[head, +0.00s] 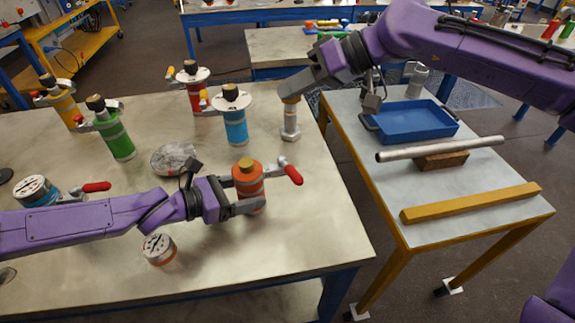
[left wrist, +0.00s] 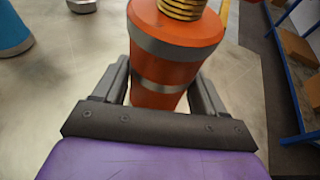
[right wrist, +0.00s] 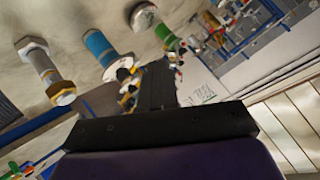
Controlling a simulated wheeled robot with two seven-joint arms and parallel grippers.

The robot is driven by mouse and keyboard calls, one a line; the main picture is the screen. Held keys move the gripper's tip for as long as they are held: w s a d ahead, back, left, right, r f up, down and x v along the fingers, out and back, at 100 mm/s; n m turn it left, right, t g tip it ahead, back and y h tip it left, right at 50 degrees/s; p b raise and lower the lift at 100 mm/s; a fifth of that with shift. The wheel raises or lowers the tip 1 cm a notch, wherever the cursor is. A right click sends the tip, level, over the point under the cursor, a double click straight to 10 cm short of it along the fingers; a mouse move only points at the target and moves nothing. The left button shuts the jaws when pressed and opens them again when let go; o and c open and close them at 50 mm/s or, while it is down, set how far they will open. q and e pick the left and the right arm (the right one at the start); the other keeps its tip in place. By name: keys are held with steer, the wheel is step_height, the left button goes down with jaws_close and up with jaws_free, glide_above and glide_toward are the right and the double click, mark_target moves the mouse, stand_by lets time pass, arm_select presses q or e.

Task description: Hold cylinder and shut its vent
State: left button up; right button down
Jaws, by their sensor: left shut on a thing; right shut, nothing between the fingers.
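The orange cylinder (head: 249,181) stands upright on the near table, with a brass-coloured top and grey bands. A vent lever with a red handle (head: 293,174) sticks out from its right side. My left gripper (head: 252,207) is shut on its body from the left; the left wrist view shows the orange body (left wrist: 172,62) between the two fingers. My right gripper (head: 288,92) is shut and empty, high at the table's right edge, over or near a grey flanged post. Its closed fingers show in the right wrist view (right wrist: 157,85).
Green (head: 116,138), blue (head: 235,125), red (head: 194,95) and yellow (head: 64,105) vessels stand behind. The grey post (head: 290,124) stands at the table's right edge. A short round gauge-like piece (head: 159,248) lies in front. A side table holds a blue tray (head: 414,122) and bars.

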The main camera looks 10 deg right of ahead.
mark_target(290, 171)
steer(key=s+a+n+g+h, duration=0.3)
steer(key=s+a+n+h, duration=0.25)
steer(key=n, duration=0.35)
step_height(290, 171, down, 12)
steer(key=s+d+n+g+h, duration=0.1)
steer(key=s+d+n, duration=0.1)
steer(key=n, duration=0.4)
steer(key=shift+d+g+h, duration=0.35)
steer(key=shift+d+g, duration=0.05)
steer(key=shift+d, duration=0.05)
